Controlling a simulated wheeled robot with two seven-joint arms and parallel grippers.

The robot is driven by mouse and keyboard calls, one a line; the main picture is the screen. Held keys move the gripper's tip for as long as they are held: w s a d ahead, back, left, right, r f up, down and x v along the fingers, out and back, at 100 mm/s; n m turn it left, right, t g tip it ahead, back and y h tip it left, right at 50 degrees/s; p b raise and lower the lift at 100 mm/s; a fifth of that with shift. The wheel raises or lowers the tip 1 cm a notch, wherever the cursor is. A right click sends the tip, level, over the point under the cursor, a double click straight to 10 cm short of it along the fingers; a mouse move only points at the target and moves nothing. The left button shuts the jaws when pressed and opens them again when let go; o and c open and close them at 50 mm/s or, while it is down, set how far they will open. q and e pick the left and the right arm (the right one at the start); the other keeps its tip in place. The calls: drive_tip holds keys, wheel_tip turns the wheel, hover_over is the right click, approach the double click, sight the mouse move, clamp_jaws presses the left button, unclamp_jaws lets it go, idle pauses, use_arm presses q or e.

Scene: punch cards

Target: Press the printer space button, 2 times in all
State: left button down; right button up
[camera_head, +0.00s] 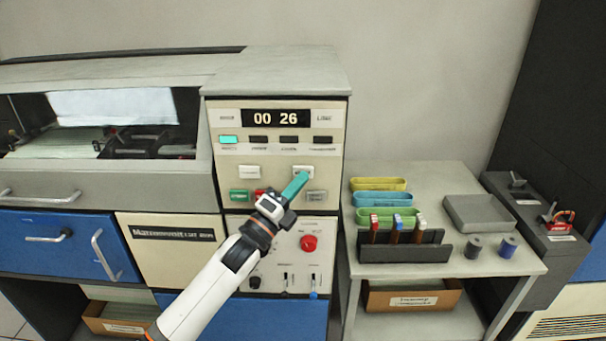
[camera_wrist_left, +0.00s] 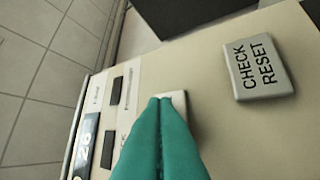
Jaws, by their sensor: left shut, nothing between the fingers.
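The printer's control panel (camera_head: 225,128) has a pale button at the upper left (camera_head: 250,171) and another at the upper right (camera_head: 302,170). The left gripper (camera_head: 303,176) is shut and empty, its teal fingertips at the upper right button and covering part of it. In the left wrist view, the fingertips (camera_wrist_left: 160,101) overlap this pale button (camera_wrist_left: 178,101), whose label is hidden. I cannot tell whether they touch it or whether it is pressed. The CHECK RESET button (camera_wrist_left: 260,68) is apart from the fingers. My right gripper is not in view.
The display (camera_head: 275,118) reads 00 26, and the leftmost lamp (camera_head: 228,140) is lit. A green button (camera_head: 239,196) and a red knob (camera_head: 309,243) are lower on the panel. A table (camera_head: 450,178) with trays and stamps stands to the right.

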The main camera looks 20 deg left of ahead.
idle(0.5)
use_arm(q)
drive_tip(key=shift+s+d, duration=0.2)
drive_tip(key=shift+s, duration=0.55)
drive_tip(key=shift+p, duration=0.3)
drive_tip(key=s, duration=0.2)
drive_tip(key=s+d+p, duration=0.1)
drive_tip(key=s, duration=0.1)
drive_tip(key=shift+s+d, duration=0.15)
drive_tip(key=shift+s, duration=0.2)
idle(1.9)
